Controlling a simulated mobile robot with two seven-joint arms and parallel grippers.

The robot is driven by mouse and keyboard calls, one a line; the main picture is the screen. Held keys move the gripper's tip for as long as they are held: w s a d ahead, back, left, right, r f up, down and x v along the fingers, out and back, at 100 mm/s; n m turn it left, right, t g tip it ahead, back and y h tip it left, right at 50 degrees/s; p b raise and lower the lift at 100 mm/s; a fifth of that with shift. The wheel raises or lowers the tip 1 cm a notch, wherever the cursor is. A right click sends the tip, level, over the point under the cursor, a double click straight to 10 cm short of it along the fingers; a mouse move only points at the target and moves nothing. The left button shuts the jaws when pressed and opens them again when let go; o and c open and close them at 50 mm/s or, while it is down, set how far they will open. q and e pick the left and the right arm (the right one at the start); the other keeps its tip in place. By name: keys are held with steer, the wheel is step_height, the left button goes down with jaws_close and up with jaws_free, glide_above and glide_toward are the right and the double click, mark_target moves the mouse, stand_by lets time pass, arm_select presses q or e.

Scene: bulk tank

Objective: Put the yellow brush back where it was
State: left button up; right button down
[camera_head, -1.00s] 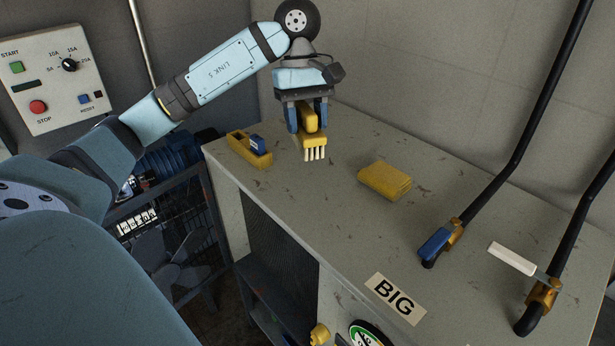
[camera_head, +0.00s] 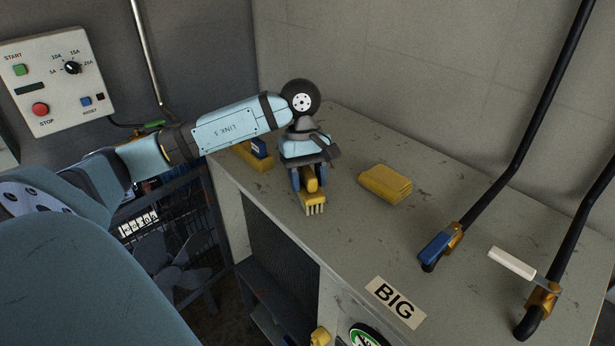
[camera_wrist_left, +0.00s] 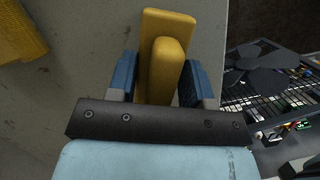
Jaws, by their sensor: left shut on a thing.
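The yellow brush (camera_head: 312,198) has a yellow body and pale bristles that point down. My left gripper (camera_head: 308,180) is shut on it, close above the grey cabinet top (camera_head: 350,237), near its front-left edge. I cannot tell whether the bristles touch the surface. In the left wrist view the brush (camera_wrist_left: 164,62) sits between the blue fingers of the gripper (camera_wrist_left: 164,82). A yellow holder (camera_head: 256,162) with a blue item (camera_head: 260,147) stands at the cabinet's left end, partly hidden behind my left arm. My right gripper is not in view.
A folded yellow cloth (camera_head: 385,184) lies right of the brush. A blue-handled valve (camera_head: 436,248) and a white-handled valve (camera_head: 512,263) with black pipes stand further right. A control panel (camera_head: 52,80) hangs at the left. The surface around the BIG label (camera_head: 396,303) is clear.

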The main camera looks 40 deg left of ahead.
arm_select(q)
steer(key=o, duration=0.9)
steer(key=shift+c, duration=0.2)
steer(key=b+v, duration=0.1)
steer(key=v, duration=1.1)
steer(key=shift+a, duration=0.1)
